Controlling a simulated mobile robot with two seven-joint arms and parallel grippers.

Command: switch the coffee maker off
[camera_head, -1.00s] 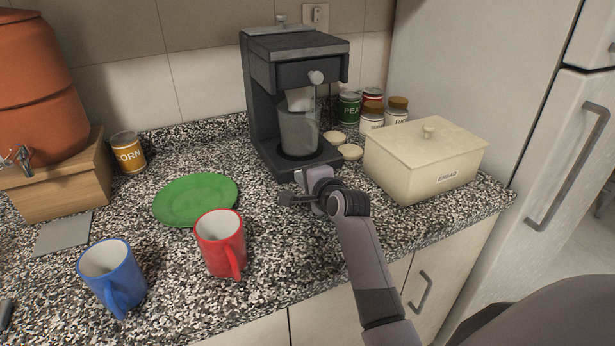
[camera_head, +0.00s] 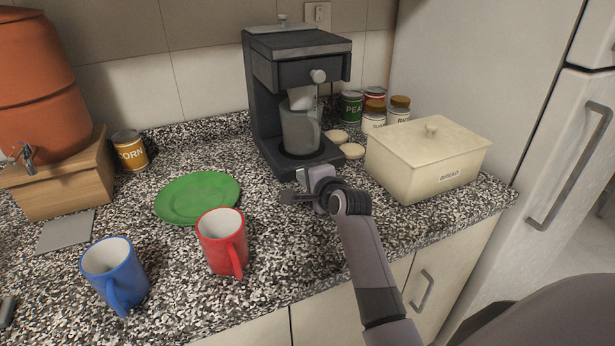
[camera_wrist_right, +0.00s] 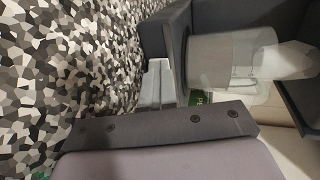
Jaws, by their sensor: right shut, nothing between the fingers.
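The coffee maker (camera_head: 290,72) is dark grey and stands upright at the back of the counter. A pale round knob (camera_head: 318,76) is on its front. A translucent jug (camera_head: 300,130) stands on its base under the spout; it also shows in the right wrist view (camera_wrist_right: 228,62). My right gripper (camera_head: 290,196) is shut and empty, low in front of the coffee maker's base, well below the knob. In the right wrist view the gripper's fingers (camera_wrist_right: 155,85) point toward the base's front; I cannot tell if they touch it. My left gripper is not in view.
A cream bread box (camera_head: 428,160) stands right of the coffee maker, with several cans and jars behind. A green plate (camera_head: 197,197), red mug (camera_head: 222,243) and blue mug (camera_head: 115,275) sit to the left. A fridge (camera_head: 470,70) bounds the right side.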

